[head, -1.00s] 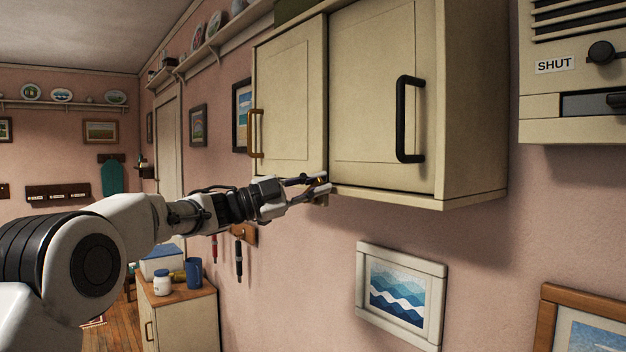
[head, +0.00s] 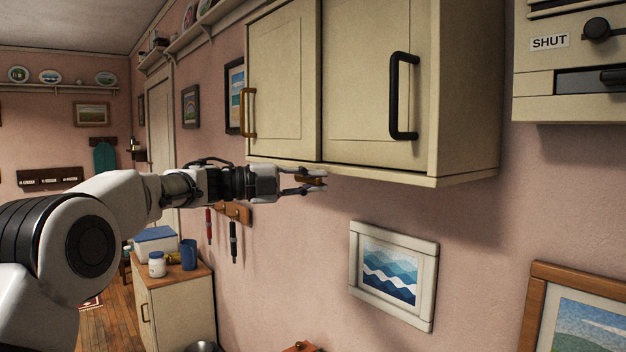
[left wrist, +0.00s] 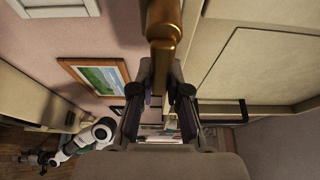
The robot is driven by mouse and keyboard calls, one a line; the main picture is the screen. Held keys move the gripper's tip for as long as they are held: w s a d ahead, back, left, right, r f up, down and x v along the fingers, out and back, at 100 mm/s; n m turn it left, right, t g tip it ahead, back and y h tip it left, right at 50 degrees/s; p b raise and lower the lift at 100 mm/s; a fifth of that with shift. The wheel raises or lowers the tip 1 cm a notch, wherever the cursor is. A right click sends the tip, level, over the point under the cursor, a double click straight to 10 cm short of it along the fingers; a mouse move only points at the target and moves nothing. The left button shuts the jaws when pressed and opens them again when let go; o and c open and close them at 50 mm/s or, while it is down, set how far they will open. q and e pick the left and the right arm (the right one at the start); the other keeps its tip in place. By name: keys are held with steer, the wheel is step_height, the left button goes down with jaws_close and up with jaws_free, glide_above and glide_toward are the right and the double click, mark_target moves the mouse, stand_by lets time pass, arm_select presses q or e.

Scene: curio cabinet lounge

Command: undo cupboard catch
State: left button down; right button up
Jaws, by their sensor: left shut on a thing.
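The cream wall cupboard (head: 285,75) has two doors, which both look closed. The left door has a brass handle (head: 249,112) and the right door a black handle (head: 398,95). My left gripper (head: 312,181) is just below the cupboard's bottom edge, near where the doors meet. It is shut on a brass-coloured piece (head: 310,179), which looks like the catch. In the left wrist view this brass catch (left wrist: 163,35) is a thick bar running between the fingers; its far end is hidden. A small white arm (left wrist: 90,136), probably my right one, shows there; its jaws are too small to read.
A framed wave picture (head: 390,275) hangs below the cupboard. A low cabinet (head: 175,305) with a mug (head: 188,254) stands at lower left. Tools hang on a small rack (head: 236,213) behind my wrist.

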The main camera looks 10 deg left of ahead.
arm_select(q)
steer(key=shift+f, duration=0.15)
steer(key=c, duration=1.1)
jaws_free()
steer(key=v, duration=1.2)
